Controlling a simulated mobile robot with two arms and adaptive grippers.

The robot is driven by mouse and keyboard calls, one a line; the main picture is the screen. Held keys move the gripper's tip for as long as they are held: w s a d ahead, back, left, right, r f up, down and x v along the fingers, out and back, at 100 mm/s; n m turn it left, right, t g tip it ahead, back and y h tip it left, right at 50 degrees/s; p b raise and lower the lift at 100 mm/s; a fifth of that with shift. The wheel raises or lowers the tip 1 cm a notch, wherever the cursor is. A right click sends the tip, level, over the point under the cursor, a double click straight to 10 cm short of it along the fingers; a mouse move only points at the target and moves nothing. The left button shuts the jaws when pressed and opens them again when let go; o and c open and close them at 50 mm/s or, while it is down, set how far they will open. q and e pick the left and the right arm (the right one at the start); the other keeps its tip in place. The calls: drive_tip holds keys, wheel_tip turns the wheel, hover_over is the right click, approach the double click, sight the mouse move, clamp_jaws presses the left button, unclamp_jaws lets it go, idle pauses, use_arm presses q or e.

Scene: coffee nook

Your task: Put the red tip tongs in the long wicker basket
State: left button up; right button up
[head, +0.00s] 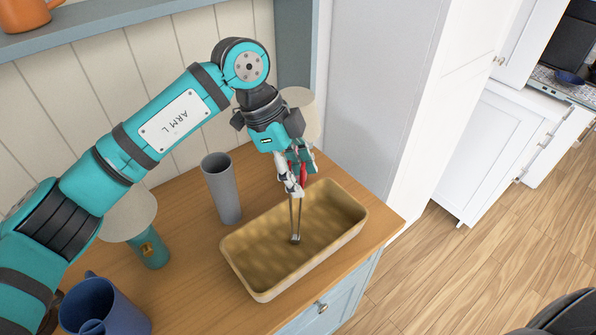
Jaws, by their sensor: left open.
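The long wicker basket (252,284) stands on the wooden counter, open side up. The tongs (297,215) are upright, with thin metal arms reaching down inside the basket and the lower end at or just above its floor; I cannot tell if it touches. A red part (304,170) of them shows at the top, among the fingers of my left gripper (293,180). That gripper is above the basket's far side, pointing down, with its jaws open around the upper end of the tongs. The fingers partly hide this end. My right gripper is out of view.
A grey tumbler (222,188) stands just left of the basket. A teal-based lamp or jar with a pale top (131,214) and a blue mug (103,308) are farther left. A pale round object (300,108) is behind the gripper. The counter's right edge is close to the basket.

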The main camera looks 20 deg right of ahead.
use_arm(q)
drive_tip(key=b+v, duration=0.3)
drive_tip(key=v, duration=0.9)
